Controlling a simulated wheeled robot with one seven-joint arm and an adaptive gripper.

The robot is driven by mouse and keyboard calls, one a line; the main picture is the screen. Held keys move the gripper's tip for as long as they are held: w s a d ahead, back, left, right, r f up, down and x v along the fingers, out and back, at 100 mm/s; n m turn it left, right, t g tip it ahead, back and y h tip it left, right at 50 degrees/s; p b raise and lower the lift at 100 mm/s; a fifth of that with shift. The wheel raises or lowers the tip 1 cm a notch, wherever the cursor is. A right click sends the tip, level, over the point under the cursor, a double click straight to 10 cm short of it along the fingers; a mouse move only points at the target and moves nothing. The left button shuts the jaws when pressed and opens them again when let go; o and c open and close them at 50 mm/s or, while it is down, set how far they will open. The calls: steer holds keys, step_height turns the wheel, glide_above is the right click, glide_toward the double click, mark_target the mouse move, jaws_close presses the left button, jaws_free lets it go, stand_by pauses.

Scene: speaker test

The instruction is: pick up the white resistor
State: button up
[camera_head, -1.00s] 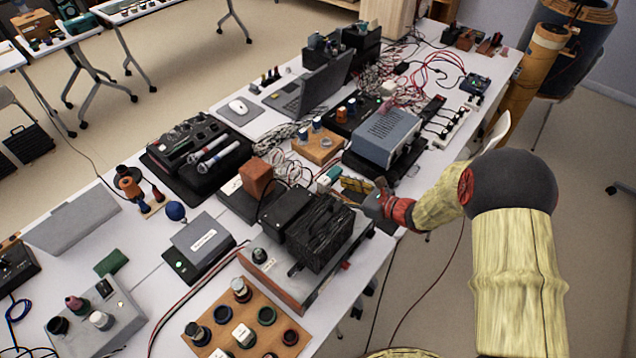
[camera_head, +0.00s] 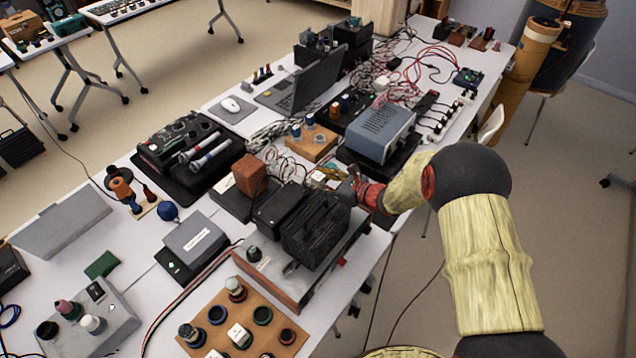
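My gripper (camera_head: 350,180) is at the end of my red and tan arm, over the right side of the table, just behind the black ribbed block (camera_head: 316,228). Its fingers are small and dark, and I cannot tell whether they are open or shut or hold anything. Small yellowish and pale parts (camera_head: 326,177) lie just left of it, partly hidden. I cannot make out for sure which thing is the white resistor. A small white block (camera_head: 239,336) sits on the orange board at the front, and another pale block (camera_head: 381,83) lies among wires farther back.
A blue-grey instrument box (camera_head: 381,132) stands behind my gripper. A brown block (camera_head: 250,175) and a black box (camera_head: 282,210) stand to its left. A laptop (camera_head: 300,90) and tangled wires are farther back. The table is crowded; open floor lies to the right.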

steer(key=shift+c, duration=1.3)
jaws_close()
